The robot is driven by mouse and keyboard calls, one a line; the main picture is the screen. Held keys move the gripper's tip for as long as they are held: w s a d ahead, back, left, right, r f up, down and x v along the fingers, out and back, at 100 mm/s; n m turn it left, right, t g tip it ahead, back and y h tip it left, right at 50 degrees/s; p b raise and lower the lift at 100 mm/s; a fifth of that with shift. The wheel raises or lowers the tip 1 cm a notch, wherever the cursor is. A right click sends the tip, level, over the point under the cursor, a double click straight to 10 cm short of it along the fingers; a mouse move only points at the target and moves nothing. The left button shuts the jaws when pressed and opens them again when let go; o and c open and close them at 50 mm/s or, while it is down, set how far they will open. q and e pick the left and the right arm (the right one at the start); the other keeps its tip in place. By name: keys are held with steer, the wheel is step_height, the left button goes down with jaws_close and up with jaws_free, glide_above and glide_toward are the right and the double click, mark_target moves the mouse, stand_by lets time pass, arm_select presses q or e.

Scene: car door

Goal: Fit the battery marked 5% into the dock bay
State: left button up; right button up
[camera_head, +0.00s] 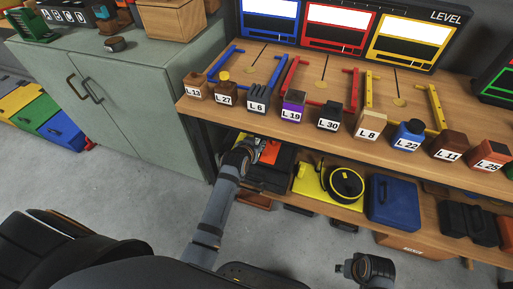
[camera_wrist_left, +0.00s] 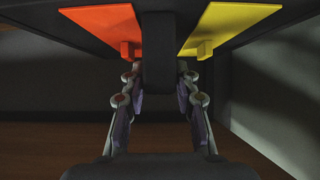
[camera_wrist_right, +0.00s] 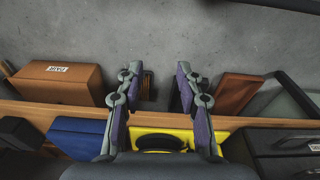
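I see no battery marked 5% and no dock bay that I can make out. My left gripper (camera_head: 240,156) reaches into the lower shelf, at a black case with an orange panel (camera_head: 270,152). In the left wrist view my left gripper (camera_wrist_left: 159,78) has its fingers apart, one on each side of a dark upright bar (camera_wrist_left: 160,75). Orange (camera_wrist_left: 100,25) and yellow (camera_wrist_left: 230,28) panels flank the bar. I cannot tell whether the fingers touch it. My right gripper (camera_wrist_right: 158,80) is open and empty above the shelf's front edge.
A wooden bench (camera_head: 340,105) carries several labelled blocks, with screens behind. Below are a yellow case with a round black reel (camera_head: 345,184) and a blue case (camera_head: 393,203). A green cabinet (camera_head: 110,95) stands left. The grey floor (camera_head: 120,190) is mostly clear.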

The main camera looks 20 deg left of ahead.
arm_select(q)
steer(key=c, duration=0.5)
steer(key=shift+r, duration=0.15)
